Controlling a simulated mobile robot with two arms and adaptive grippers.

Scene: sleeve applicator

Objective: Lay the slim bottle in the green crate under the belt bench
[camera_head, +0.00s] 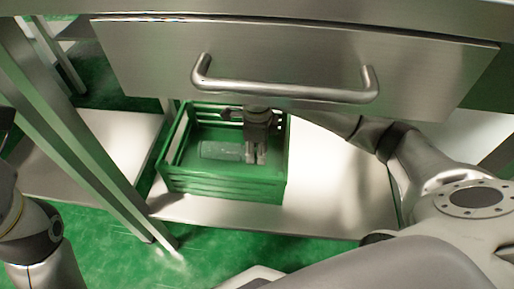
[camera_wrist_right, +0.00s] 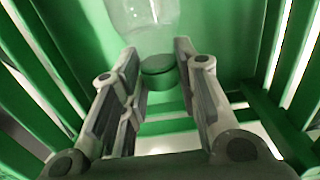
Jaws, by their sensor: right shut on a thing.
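The slim bottle (camera_head: 220,151) is clear and lies on its side inside the green crate (camera_head: 225,187), low near the floor of the crate. In the right wrist view the bottle's clear body (camera_wrist_right: 142,14) is at the top, with its green cap (camera_wrist_right: 158,75) pointing toward me. My right gripper (camera_head: 256,158) reaches down into the crate at the bottle's right end. In the right wrist view its fingers (camera_wrist_right: 156,72) are on both sides of the cap end, shut on the bottle. My left gripper is out of view; only part of that arm shows.
The crate stands on a metal lower shelf (camera_head: 340,190) under the bench. A drawer front with a bar handle (camera_head: 285,92) overhangs the crate. A slanted metal leg (camera_head: 85,140) stands left of it. The shelf right of the crate is clear.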

